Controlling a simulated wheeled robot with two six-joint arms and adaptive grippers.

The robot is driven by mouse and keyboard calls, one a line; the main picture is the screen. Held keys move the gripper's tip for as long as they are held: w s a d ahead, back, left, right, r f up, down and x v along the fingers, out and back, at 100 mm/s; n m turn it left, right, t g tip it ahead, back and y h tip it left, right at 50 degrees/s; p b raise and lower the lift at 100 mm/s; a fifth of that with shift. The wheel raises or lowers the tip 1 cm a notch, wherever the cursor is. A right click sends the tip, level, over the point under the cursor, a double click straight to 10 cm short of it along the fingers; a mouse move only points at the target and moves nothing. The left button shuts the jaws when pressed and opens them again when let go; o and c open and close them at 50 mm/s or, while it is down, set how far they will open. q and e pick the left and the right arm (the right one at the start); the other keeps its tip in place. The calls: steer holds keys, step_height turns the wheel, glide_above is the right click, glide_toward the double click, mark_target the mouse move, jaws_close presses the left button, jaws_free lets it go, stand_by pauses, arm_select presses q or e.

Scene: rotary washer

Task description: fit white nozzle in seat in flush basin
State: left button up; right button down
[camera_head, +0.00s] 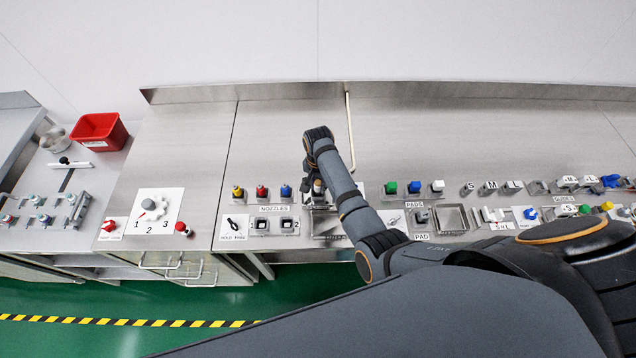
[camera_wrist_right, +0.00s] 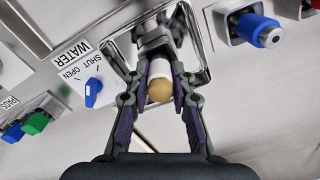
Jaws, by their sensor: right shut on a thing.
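My right gripper (camera_head: 317,178) is over the flush basin (camera_head: 326,229), pointing down. In the right wrist view the right gripper (camera_wrist_right: 160,78) is closed around the white nozzle (camera_wrist_right: 157,72), whose brass-coloured round end faces the camera. The nozzle stands between the two fingers, within the outline of the steel basin (camera_wrist_right: 203,68). The seat under the nozzle is hidden, so I cannot tell whether the nozzle is in it. My left gripper is not in view.
Yellow (camera_head: 238,192), red (camera_head: 262,192) and blue (camera_head: 286,191) nozzles stand in a row left of the basin. A blue water knob (camera_wrist_right: 93,92) is beside the basin. Green, blue and white pads are to the right.

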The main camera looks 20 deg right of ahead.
stand_by(0.3)
steer(key=shift+f, duration=0.45)
stand_by(0.3)
steer(key=c, duration=1.1)
jaws_free()
steer(key=shift+o, duration=0.2)
steer(key=shift+r, duration=0.1)
step_height(320, 180, up, 7)
steer(key=shift+r, duration=0.2)
steer(key=shift+s+f, duration=0.1)
